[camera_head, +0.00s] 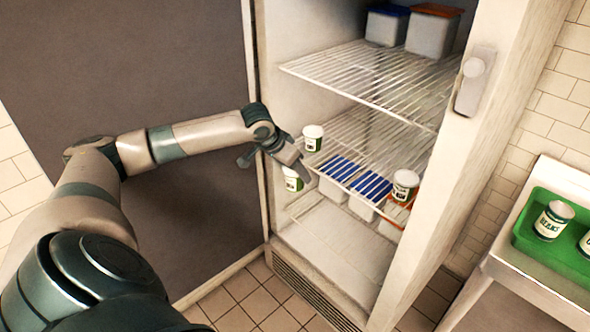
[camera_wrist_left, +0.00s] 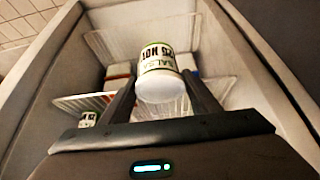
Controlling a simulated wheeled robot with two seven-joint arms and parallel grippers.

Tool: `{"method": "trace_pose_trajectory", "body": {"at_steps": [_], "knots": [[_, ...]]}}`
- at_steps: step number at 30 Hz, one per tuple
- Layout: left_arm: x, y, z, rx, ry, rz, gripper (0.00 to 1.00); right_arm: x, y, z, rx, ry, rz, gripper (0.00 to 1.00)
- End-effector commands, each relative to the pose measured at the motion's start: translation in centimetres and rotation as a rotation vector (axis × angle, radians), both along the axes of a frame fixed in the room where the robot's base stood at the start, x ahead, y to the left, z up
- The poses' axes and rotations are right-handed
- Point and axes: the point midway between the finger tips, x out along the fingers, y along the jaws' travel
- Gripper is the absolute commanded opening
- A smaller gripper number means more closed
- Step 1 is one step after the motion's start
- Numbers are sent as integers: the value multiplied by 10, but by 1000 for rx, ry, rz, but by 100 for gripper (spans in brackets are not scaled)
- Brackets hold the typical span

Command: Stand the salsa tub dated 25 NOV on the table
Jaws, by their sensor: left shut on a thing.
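My left gripper (camera_head: 299,170) is at the open fridge, by the front left of the middle shelf. It is shut on a white salsa tub (camera_head: 293,182), which the gripper partly hides in the head view. In the left wrist view the held tub (camera_wrist_left: 162,75) sits between the fingers; its label looks upside down and seems to read SALSA and 25 NOV. A similar tub (camera_head: 313,138) stands just above the gripper, and another (camera_head: 405,185) stands at the shelf's front right; their dates are too small to read. My right gripper is not in view.
Blue-striped and orange-lidded containers (camera_head: 370,188) lie low in the fridge. Lidded boxes stand on the upper wire shelf (camera_head: 365,75). The dark door (camera_head: 130,60) is open at left. At right, a green tray (camera_head: 535,240) with cans sits on a pale table (camera_head: 530,285).

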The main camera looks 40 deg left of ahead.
Motion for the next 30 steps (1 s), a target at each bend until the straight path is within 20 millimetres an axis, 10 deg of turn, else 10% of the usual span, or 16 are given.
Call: {"method": "trace_pose_trajectory", "body": {"at_steps": [11,24,30], "knots": [[-1,-41,-1,-3,-3,-6,27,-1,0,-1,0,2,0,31],[-30,-230,44,-6,-11,15,27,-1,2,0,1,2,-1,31],[-50,-281,77,-3,-8,54,27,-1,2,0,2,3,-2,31]]}}
